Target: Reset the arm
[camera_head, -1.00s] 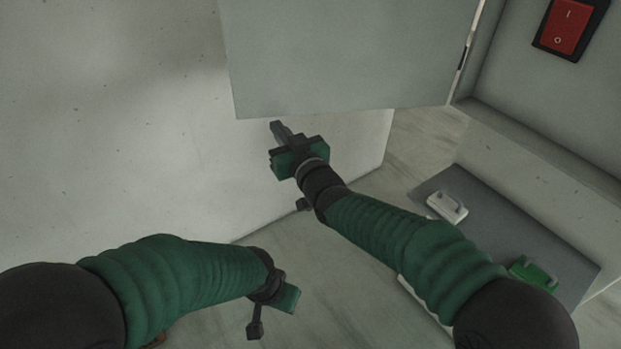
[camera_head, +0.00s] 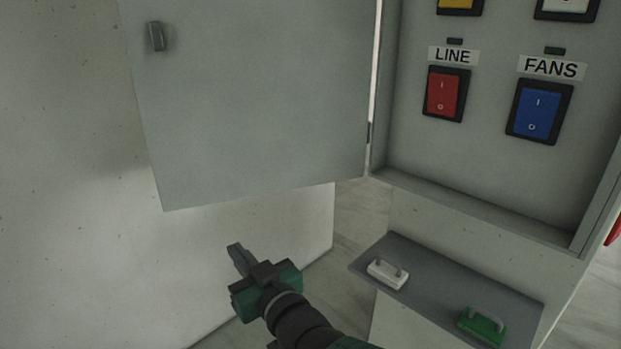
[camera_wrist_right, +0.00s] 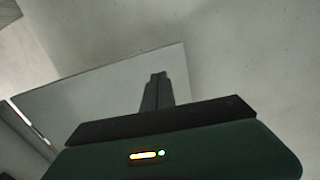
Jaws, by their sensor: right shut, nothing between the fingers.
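My right gripper (camera_head: 238,256) is in the lower middle of the head view, below the open cabinet door (camera_head: 255,110). It is shut with nothing between its fingers and touches nothing that I can see. In the right wrist view its fingers (camera_wrist_right: 157,80) are together, with the grey door (camera_wrist_right: 105,95) behind them. My left arm and gripper are out of the head view.
The open cabinet holds a red LINE switch (camera_head: 445,93), a blue FANS switch (camera_head: 538,111) and others cut off above. A grey shelf (camera_head: 430,284) below carries a white handled piece (camera_head: 387,274) and a green one (camera_head: 483,326). A pale wall (camera_head: 70,180) stands at left.

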